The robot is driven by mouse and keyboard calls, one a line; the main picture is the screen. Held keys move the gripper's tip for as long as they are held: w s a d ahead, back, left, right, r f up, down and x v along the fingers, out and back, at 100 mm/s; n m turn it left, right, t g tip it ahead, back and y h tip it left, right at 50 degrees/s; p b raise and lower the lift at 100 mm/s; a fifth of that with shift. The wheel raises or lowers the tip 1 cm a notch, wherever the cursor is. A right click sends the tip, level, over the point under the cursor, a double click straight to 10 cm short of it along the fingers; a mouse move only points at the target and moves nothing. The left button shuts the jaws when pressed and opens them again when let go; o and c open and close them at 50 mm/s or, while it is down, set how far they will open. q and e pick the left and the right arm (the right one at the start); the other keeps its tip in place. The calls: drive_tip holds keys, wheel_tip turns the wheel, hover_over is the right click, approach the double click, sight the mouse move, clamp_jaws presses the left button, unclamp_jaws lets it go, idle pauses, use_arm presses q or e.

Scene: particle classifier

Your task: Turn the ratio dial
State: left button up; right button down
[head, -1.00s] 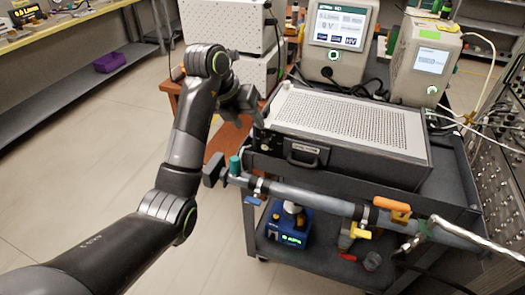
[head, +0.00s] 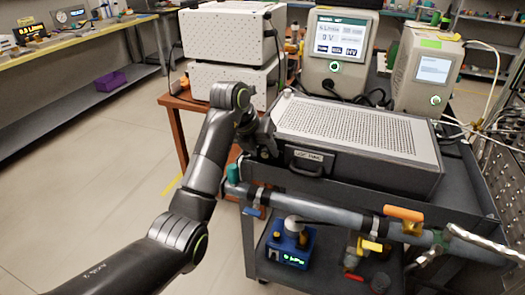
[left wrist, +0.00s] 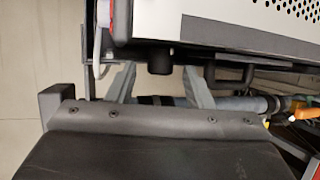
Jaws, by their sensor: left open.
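The grey bench instrument (head: 355,127) with a perforated top lies on the dark cart, its handle on the front. A short black knob (left wrist: 159,62), which I take for the ratio dial, sticks out from its front edge in the left wrist view. My left gripper (left wrist: 159,74) is open, with one finger on each side of the knob and a visible gap to each. In the head view my left gripper (head: 263,138) is at the instrument's front left corner and hides the knob. My right gripper is not in view.
A grey pipe (head: 320,210) with an orange lever (head: 403,213) runs across in front of the instrument. A blue device (head: 291,247) sits on the cart's lower shelf. Two display units (head: 340,50) stand behind. The floor at left is clear.

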use_arm(q)
drive_tip(key=shift+f, duration=0.25)
drive_tip(key=c, duration=1)
drive_tip(key=shift+w, duration=0.1)
drive_tip(key=h, duration=0.2)
drive_tip(key=shift+a+f+n+g+h+p, duration=0.1)
drive_tip(key=shift+a+n+g+h+p, duration=0.2)
drive_tip(key=shift+h, duration=0.1)
drive_tip(key=shift+w+a+f+n+g+h, duration=0.1)
drive_tip(key=shift+n+g+h, duration=0.1)
drive_tip(key=shift+h, duration=0.65)
drive_tip(key=shift+w+a+f+n+g+h, duration=0.1)
drive_tip(key=shift+n+g+h, duration=0.1)
drive_tip(key=shift+h, duration=0.65)
drive_tip(key=shift+b, duration=0.3)
